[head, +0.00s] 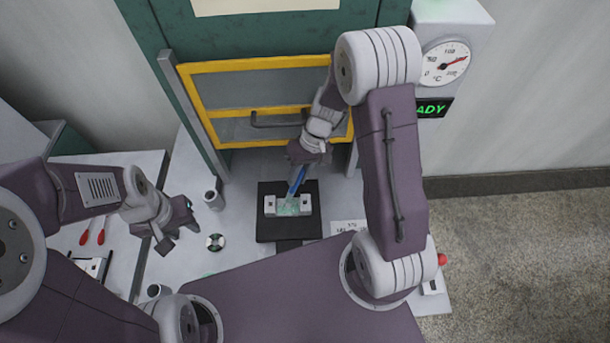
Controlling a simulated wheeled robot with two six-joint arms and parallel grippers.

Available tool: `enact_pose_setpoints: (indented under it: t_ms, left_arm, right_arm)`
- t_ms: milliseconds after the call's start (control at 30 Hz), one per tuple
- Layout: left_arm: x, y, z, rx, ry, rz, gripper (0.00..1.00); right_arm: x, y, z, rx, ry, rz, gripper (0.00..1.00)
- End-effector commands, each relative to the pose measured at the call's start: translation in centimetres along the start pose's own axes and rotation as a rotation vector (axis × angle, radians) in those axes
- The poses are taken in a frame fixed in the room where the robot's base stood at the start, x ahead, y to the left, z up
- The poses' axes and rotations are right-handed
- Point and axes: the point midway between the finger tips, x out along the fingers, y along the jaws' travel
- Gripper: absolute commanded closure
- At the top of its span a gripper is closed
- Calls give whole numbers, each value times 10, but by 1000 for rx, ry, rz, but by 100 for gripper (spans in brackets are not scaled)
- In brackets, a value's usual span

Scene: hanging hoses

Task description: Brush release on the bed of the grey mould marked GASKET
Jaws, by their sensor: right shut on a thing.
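The grey mould (270,205) sits on a black plate (270,229) in front of the yellow-framed guard. Its bed between two pale end blocks looks greenish and shiny. No GASKET marking can be read at this size. My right gripper (302,160) is above the mould, shut on a blue-handled brush (298,181). The brush slants down and its tip is at the mould's bed; I cannot tell how firmly it touches. My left gripper (176,222) is open and empty over the bench, left of the mould.
A grey cup (213,200) and a round black-and-white disc (215,242) stand between my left gripper and the mould. Another cup (155,290) is nearer. Red-handled tools (92,233) lie at left. The yellow guard frame (264,65) rises behind; a temperature gauge (445,64) hangs at right.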

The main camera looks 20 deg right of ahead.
Motion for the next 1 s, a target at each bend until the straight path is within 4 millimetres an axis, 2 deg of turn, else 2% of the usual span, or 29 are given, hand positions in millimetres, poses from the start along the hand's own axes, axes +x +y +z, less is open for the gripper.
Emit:
enact_pose_setpoints:
  t_ms: [300, 633, 1000]
  left_arm:
    - [3, 0, 0, 0, 0, 0, 64]
    - [3, 0, 0, 0, 0, 0, 64]
    - [6, 0, 1, 0, 0, 0, 64]
  right_arm:
    - [-6, 12, 3, -13, 8, 2, 100]
    - [-8, 15, 3, -12, 11, 4, 100]
    - [-13, 30, 12, -7, 7, 2, 100]
